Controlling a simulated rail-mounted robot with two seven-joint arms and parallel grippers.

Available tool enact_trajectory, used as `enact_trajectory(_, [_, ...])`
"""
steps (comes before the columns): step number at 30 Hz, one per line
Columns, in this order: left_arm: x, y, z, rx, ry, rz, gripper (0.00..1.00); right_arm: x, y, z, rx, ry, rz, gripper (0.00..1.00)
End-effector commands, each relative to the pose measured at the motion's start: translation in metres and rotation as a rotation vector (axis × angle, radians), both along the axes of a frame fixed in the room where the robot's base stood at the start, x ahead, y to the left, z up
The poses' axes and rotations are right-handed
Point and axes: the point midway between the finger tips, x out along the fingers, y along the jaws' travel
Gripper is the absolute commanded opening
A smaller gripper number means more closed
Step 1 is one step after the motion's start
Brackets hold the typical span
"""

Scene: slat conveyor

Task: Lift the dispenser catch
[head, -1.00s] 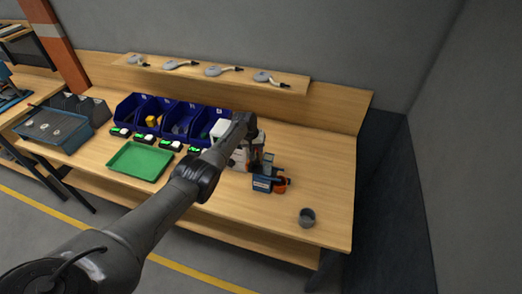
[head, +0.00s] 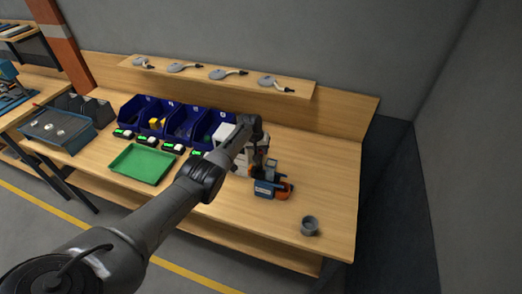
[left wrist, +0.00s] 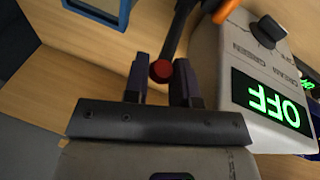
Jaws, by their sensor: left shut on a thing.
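In the left wrist view a black lever (left wrist: 177,34) with a red round end (left wrist: 160,71) comes down between the fingers of my left gripper (left wrist: 160,80). The fingers are shut on this lever, one on each side. It looks like the dispenser catch, though its mount is out of view. A pale grey box (left wrist: 212,72) with a black knob and a green display reading OFF stands close to the right of the fingers. In the head view my left gripper (head: 260,163) is low over the right half of the bench, and my arm hides part of the box.
A blue and orange device (head: 270,188) and a grey cup (head: 310,226) are on the bench (head: 335,190) to the right. A green tray (head: 142,163) and blue bins (head: 178,120) are to the left. A shelf (head: 225,77) with several grey tools runs behind.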

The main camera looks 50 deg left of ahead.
Motion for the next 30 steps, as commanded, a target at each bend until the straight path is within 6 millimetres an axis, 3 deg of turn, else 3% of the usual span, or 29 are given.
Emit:
enact_trajectory(9, [0.001, 0.000, 0.001, 0.001, -0.003, 0.001, 0.50, 0.000, 0.000, 0.000, 0.000, 0.000, 0.000, 0.00])
enact_trajectory(20, [-0.001, 0.001, 0.007, 0.002, -0.002, 0.001, 0.50, 0.000, 0.000, 0.005, 0.000, 0.001, 0.000, 0.00])
enact_trajectory(30, [-0.014, 0.003, 0.050, 0.003, -0.003, -0.001, 0.50, 0.000, 0.000, 0.025, 0.000, 0.000, 0.000, 0.00])
